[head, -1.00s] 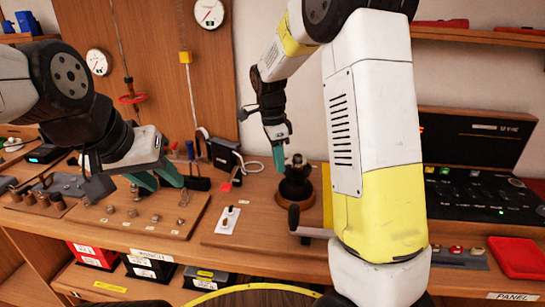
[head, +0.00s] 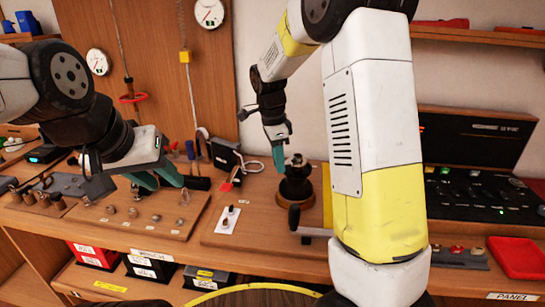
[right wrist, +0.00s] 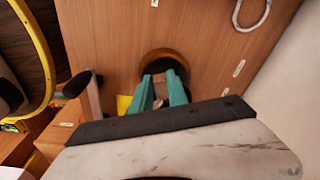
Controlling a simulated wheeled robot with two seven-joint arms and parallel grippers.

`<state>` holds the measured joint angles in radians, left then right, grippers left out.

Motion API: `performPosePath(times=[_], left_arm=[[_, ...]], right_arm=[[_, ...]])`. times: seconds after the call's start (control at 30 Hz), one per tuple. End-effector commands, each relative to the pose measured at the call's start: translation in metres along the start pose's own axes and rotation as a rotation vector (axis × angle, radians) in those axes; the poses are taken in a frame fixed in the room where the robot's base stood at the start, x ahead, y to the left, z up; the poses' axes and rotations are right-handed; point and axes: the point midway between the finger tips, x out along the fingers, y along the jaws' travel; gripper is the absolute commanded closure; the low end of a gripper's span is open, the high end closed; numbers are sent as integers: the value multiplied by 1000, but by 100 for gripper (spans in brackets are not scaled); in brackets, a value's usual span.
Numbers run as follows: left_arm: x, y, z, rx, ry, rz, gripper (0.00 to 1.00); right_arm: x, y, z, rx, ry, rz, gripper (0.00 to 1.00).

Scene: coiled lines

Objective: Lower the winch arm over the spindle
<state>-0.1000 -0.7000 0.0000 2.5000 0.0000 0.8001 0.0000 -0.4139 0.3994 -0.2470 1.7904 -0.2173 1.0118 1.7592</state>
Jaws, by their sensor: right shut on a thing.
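A dark, drum-like winch spindle (head: 295,187) stands upright on a round wooden base near the bench's middle. My right gripper (head: 279,156) is at its top, on the left side. In the right wrist view my right gripper (right wrist: 161,93) is shut on a small brownish-grey piece (right wrist: 168,88) above the round base (right wrist: 165,62). I cannot tell whether this piece is the winch arm or the spindle top. A grey bar with a black knob (head: 294,217) sits at the bench front; its knob shows in the right wrist view (right wrist: 77,84). My left gripper (head: 157,178) is open and empty.
A wooden board with small metal fittings (head: 150,219) lies left of the winch. A white card (head: 228,220) lies between them. A black control panel (head: 478,190) and red tray (head: 517,257) are at the right. My right arm hides part of the bench.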

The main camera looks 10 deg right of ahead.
Motion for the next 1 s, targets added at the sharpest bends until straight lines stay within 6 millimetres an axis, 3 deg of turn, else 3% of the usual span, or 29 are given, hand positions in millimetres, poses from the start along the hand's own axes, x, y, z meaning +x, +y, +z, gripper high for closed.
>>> performPosePath(times=[0.87, 0.9, 0.93, 1.0], left_arm=[[0, 0, 0, 0, 0, 0, 64], [0, 0, 0, 0, 0, 0, 64], [0, 0, 0, 0, 0, 0, 64], [0, 0, 0, 0, 0, 0, 64]], right_arm=[[16, 0, 2, 1, 0, -1, 100], [16, 0, 2, 1, 0, -1, 74], [16, 0, 2, 1, 0, -1, 69], [16, 0, 2, 1, 0, -1, 66]])
